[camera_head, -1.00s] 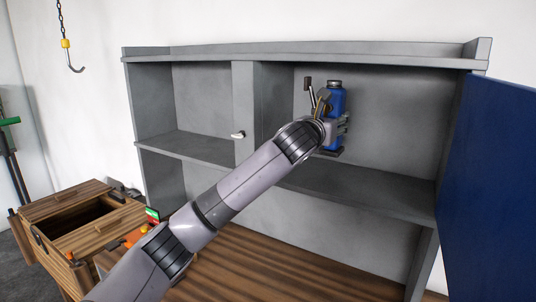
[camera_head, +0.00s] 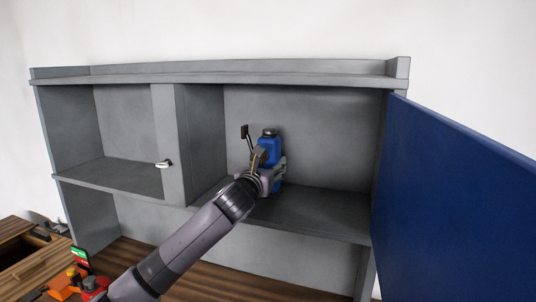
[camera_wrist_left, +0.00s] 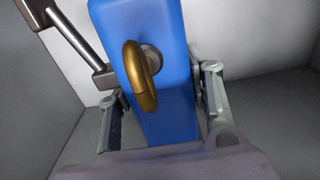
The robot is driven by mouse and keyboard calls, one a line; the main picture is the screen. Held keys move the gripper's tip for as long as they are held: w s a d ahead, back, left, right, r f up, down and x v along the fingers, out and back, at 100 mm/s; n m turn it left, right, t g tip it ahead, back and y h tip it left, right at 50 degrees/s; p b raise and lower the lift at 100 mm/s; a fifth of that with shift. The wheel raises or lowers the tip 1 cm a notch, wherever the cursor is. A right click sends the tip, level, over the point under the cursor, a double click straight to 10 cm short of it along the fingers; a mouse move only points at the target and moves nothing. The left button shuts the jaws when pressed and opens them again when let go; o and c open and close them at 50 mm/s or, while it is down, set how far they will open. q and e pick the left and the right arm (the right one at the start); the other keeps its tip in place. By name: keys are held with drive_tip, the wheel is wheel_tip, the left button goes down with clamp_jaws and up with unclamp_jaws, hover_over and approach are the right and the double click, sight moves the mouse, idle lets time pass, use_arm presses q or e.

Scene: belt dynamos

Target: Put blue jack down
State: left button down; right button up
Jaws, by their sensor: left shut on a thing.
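The blue jack (camera_head: 269,147) is upright inside the right compartment of the grey cabinet (camera_head: 310,124), with a dark cap on top. My left gripper (camera_head: 274,177) is shut on its lower part. In the left wrist view the blue body of the jack (camera_wrist_left: 172,110) stands between the two fingers of my left gripper (camera_wrist_left: 160,118), with a brass ring on its face and a metal lever at the left. The jack's base is at about the level of the compartment's shelf (camera_head: 325,215); the arm and gripper hide whether it touches. My right gripper is not in view.
A blue door (camera_head: 455,200) stands open at the right. A divider (camera_head: 175,140) with a small knob (camera_head: 164,163) bounds the compartment at the left. The shelf to the right of the jack is clear. A wooden box (camera_head: 30,255) and orange items (camera_head: 65,283) are at the lower left.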

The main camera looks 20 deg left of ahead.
use_arm(q)
drive_tip(key=shift+s+f, duration=0.1)
drive_tip(key=shift+f, duration=0.55)
drive_tip(key=c, duration=1.2)
unclamp_jaws()
drive_tip(key=shift+f, duration=0.3)
drive_tip(key=shift+o, duration=1.4)
drive_tip(key=shift+s+r, duration=0.1)
drive_tip(key=shift+s, duration=0.05)
drive_tip(key=shift+o, duration=0.5)
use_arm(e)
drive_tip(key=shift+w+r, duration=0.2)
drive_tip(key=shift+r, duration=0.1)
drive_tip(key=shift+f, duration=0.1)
